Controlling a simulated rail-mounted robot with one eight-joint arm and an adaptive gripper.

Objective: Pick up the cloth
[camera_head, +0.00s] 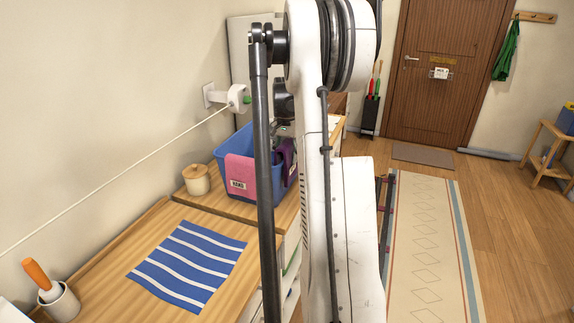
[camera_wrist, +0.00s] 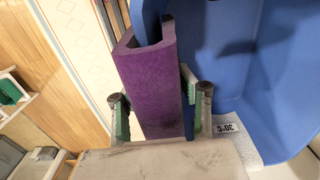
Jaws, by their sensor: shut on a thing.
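A purple cloth (camera_wrist: 148,80) hangs folded over the rim of the blue basket (camera_wrist: 225,55). In the wrist view my gripper (camera_wrist: 160,104) has one green-padded finger on each side of this cloth and is shut on it. The cloth is still draped over the rim. In the head view the purple cloth (camera_head: 289,156) shows at the right of the basket (camera_head: 232,146), partly behind my arm. A pink cloth (camera_head: 241,172) with a white label hangs over the basket's front. A blue and white striped cloth (camera_head: 190,264) lies flat on the wooden counter.
A lidded wooden jar (camera_head: 196,181) stands left of the basket. A cup (camera_head: 63,302) with an orange-handled tool stands at the front left. A line runs from a wall-mounted reel (camera_head: 238,98). A pale labelled item (camera_wrist: 240,146) lies by the basket wall. A floor runner (camera_head: 425,240) lies right.

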